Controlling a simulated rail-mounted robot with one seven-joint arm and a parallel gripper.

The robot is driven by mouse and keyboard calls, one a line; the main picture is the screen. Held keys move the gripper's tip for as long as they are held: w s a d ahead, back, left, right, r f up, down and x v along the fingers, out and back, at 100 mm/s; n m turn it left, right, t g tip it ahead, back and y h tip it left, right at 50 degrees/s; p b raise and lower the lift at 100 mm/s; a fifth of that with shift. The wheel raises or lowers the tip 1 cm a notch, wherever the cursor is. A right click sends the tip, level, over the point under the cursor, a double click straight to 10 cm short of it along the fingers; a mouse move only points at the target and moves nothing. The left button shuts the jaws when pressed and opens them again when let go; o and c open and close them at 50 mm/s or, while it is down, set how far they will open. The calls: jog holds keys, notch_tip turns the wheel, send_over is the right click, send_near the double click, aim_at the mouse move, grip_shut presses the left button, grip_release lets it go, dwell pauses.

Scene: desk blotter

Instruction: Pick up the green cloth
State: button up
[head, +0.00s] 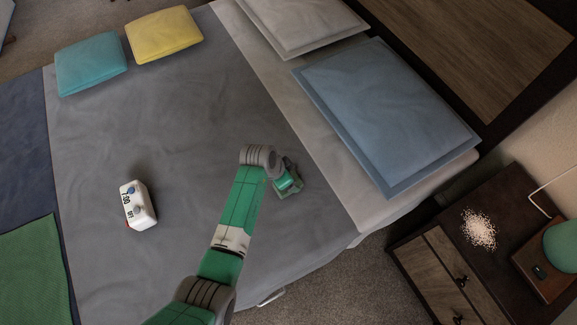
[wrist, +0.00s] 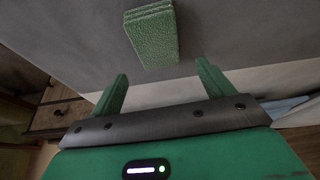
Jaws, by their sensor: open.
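The green cloth (wrist: 152,38) is a small folded, textured block lying on the grey bed cover in the wrist view. My gripper (wrist: 161,72) is open, with its two green fingers apart and nothing between them. The cloth lies just beyond the fingertips, roughly in line with the gap. In the head view my gripper (head: 289,181) is low over the right part of the grey cover. There the cloth is hard to tell from my green gripper, which hides at least part of it.
Teal (head: 91,64) and yellow (head: 164,34) cushions lie at the upper left, a blue pillow (head: 388,112) at the right. A larger green blanket (head: 34,270) is lower left. A nightstand (head: 450,240) stands lower right. The middle of the bed is clear.

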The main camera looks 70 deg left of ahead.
jog(key=b+x, duration=0.2)
jog(key=x, duration=0.3)
jog(key=shift+s+f, duration=0.15)
jog(key=shift+s, duration=0.05)
jog(key=shift+f+b, duration=0.25)
jog(key=shift+b, duration=0.1)
jog(key=c, duration=1.1)
